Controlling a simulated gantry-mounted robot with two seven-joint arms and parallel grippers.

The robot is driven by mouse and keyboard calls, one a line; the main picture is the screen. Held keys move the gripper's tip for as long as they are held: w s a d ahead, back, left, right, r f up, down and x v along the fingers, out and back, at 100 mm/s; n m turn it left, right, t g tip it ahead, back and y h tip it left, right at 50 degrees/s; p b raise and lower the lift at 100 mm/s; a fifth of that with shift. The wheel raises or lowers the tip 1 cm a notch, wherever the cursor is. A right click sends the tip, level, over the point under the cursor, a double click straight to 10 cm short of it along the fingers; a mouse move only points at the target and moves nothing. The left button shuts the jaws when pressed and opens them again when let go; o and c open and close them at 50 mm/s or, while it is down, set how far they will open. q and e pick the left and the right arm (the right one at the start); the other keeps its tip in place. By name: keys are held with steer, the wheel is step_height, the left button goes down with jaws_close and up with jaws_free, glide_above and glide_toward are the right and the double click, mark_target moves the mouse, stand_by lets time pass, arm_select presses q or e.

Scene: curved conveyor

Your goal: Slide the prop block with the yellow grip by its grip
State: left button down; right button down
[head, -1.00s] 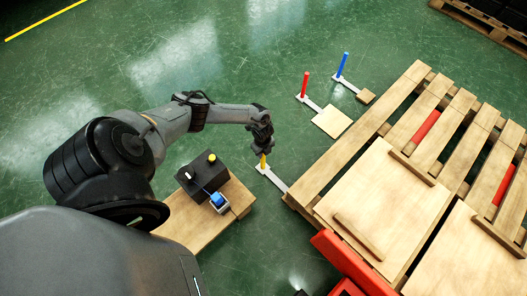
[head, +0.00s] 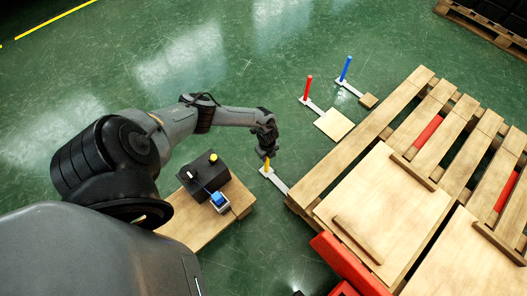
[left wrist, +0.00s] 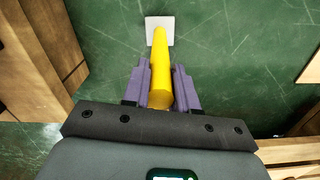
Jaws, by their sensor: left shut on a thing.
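The prop block's yellow grip (head: 267,162) stands up from a white flat bar (head: 276,182) on the green floor, left of the pallet's near-left corner. My left gripper (head: 266,152) is above it and shut on the grip. In the left wrist view the yellow grip (left wrist: 160,72) lies between the purple fingers of my left gripper (left wrist: 160,85), with the bar's white end (left wrist: 160,25) beyond it. The far end of the bar runs toward the pallet, and any block there is hidden. My right gripper is not in view.
A wooden pallet (head: 345,158) with boards fills the right. Props with a red grip (head: 308,88) and a blue grip (head: 346,69) stand behind. A black box (head: 205,177) with a yellow button sits on a wooden stand (head: 240,195) to the left. Open floor lies behind.

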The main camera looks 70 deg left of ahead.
arm_select(q)
steer(key=shift+w+d, duration=0.2)
steer(key=shift+d, duration=0.2)
steer(key=c, duration=0.8)
jaws_free()
steer(key=shift+a, duration=0.1)
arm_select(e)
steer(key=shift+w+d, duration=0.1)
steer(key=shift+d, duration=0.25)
arm_select(q)
steer(key=shift+r, duration=0.15)
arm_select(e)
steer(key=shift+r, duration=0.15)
arm_select(q)
steer(key=r+p, duration=0.4)
steer(key=p, duration=0.1)
steer(key=a+r+p, duration=0.1)
steer(key=r+p, duration=0.1)
steer(key=shift+s+r, duration=0.35)
steer(key=shift+r, duration=0.05)
steer(key=shift+a+r+p, duration=0.25)
steer(key=shift+r+p, duration=0.4)
steer(key=shift+p, duration=0.15)
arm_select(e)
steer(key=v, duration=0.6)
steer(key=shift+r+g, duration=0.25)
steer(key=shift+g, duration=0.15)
